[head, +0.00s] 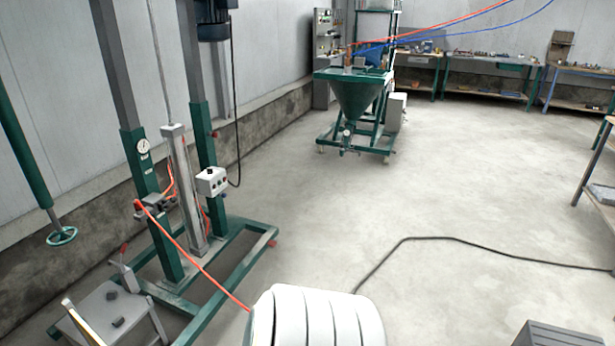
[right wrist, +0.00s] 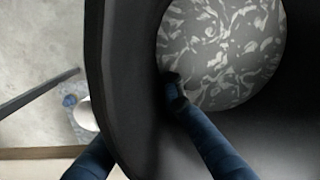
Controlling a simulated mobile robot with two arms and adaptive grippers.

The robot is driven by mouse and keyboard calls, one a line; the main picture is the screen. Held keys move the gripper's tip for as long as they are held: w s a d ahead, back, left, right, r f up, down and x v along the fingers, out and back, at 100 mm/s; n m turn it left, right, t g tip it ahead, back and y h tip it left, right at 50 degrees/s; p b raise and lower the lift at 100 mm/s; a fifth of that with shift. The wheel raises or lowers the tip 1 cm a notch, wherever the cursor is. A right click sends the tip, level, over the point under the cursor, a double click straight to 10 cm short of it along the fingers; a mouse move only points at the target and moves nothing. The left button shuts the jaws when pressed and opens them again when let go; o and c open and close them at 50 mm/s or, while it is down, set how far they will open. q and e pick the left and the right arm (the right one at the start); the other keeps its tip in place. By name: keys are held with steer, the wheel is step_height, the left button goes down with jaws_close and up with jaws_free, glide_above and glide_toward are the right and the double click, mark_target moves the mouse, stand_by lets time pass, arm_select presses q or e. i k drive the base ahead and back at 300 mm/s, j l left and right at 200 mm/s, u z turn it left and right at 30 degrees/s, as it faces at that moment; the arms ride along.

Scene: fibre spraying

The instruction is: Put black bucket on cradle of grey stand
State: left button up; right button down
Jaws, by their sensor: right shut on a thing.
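In the right wrist view, the black bucket (right wrist: 118,60) fills much of the picture, seen from above its rim. Grey mottled material (right wrist: 225,50) shows inside it. My right gripper (right wrist: 140,125) is shut on the bucket's wall, with one dark blue finger inside and the other outside. The bucket and right gripper do not show in the head view. At its lower left a low grey stand (head: 108,318) carries small dark blocks. I cannot tell whether it is the stand with the cradle. My left gripper is not in view.
A green-framed mixer stand (head: 170,235) stands at the left, with a red hose. A green hopper (head: 355,92) is farther back. A black cable (head: 440,238) crosses the open concrete floor. Workbenches (head: 488,70) line the back; a dark grey box (head: 560,335) is at lower right.

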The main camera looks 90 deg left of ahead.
mark_target(105, 314)
steer(key=u, duration=1.6)
steer(key=j+u, duration=0.15)
steer(key=u, duration=0.25)
steer(key=j+u, duration=0.15)
steer(key=u, duration=0.25)
steer(key=j+u, duration=0.1)
steer(key=u, duration=0.3)
steer(key=j+u, duration=0.15)
steer(key=u, duration=0.25)
steer(key=i+j+u, duration=0.15)
steer(key=u, duration=0.25)
steer(key=i+j+u, duration=0.45)
steer(key=u, duration=0.3)
steer(key=i+u, duration=0.25)
steer(key=u, duration=0.15)
steer(key=i+j+u, duration=0.1)
steer(key=i, duration=0.85)
